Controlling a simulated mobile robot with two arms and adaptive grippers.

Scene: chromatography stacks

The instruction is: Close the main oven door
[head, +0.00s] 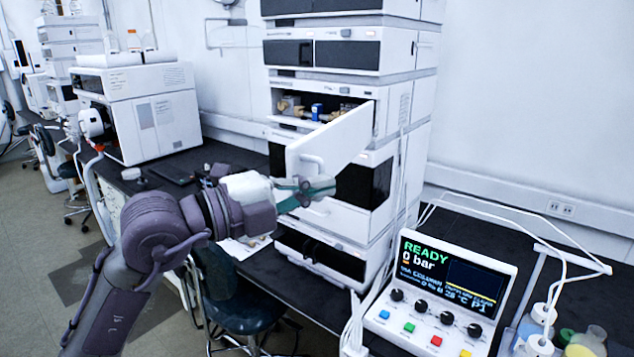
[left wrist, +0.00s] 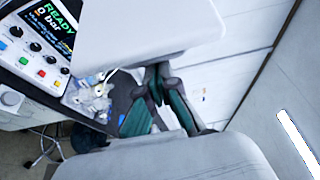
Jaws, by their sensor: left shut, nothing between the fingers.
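The main oven door (head: 335,138) is a white panel on the middle unit of the tall stack. It stands swung open toward me, with the lit compartment behind it exposed. Its pale handle (head: 308,164) is near the free left end. My left gripper (head: 333,186) is shut and empty, just below the door's lower edge near the handle; I cannot tell whether it touches the door. In the left wrist view, my shut fingers (left wrist: 158,72) point at a white panel (left wrist: 150,30) that looks like the door. My right gripper is not in view.
Small fittings and a blue part (head: 317,111) sit inside the open compartment. A control box (head: 437,290) with a lit screen reading READY stands on the black bench at right, with tubes and bottles (head: 588,340) beside it. A dark stool (head: 240,300) is below my arm.

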